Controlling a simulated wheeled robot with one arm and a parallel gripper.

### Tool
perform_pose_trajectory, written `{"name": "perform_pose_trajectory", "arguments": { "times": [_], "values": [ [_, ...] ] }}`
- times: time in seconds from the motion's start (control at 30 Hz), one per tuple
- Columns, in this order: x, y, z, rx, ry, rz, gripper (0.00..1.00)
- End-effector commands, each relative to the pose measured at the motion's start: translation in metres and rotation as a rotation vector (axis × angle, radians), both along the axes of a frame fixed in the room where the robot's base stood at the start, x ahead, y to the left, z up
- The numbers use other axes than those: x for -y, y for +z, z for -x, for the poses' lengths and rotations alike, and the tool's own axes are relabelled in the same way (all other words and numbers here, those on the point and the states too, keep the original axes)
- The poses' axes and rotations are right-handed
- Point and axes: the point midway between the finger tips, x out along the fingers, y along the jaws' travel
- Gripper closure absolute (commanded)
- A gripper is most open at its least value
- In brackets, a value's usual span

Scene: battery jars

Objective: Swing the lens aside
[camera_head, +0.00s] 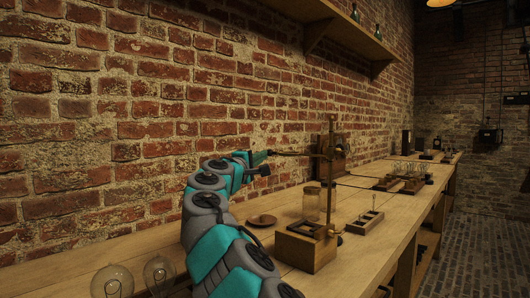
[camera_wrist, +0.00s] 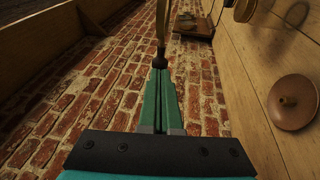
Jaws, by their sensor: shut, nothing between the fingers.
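A brass stand (camera_head: 331,170) rises from a wooden block (camera_head: 307,246) on the bench. A thin horizontal rod (camera_head: 300,154) reaches left from its upper part. In the wrist view the rod (camera_wrist: 161,28) ends in a dark round knob (camera_wrist: 160,62). My gripper (camera_head: 270,153) is at this left end of the rod. In the wrist view its green fingers (camera_wrist: 160,72) are together, with their tips right at the knob; I cannot tell whether they touch it. No lens glass can be made out clearly in either view.
A small wooden tray (camera_head: 366,222) is to the right. Glass bulbs (camera_head: 160,272) stand at the near left. The brick wall (camera_head: 130,130) runs close behind my arm.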

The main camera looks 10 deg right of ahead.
Motion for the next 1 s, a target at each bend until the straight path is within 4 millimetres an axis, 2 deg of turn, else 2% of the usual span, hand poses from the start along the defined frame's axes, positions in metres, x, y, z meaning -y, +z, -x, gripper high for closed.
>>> {"name": "perform_pose_trajectory", "arguments": {
  "times": [0.2,0.37,0.8,1.0],
  "values": [
    [0.01,0.001,-0.017,-0.003,0.0,-0.002,1.0],
    [0.013,0.001,-0.022,-0.001,0.0,-0.001,1.0],
    [0.013,-0.001,-0.022,0.0,0.0,0.0,1.0],
    [0.006,-0.003,-0.015,-0.001,0.001,0.001,1.0]
  ]
}}
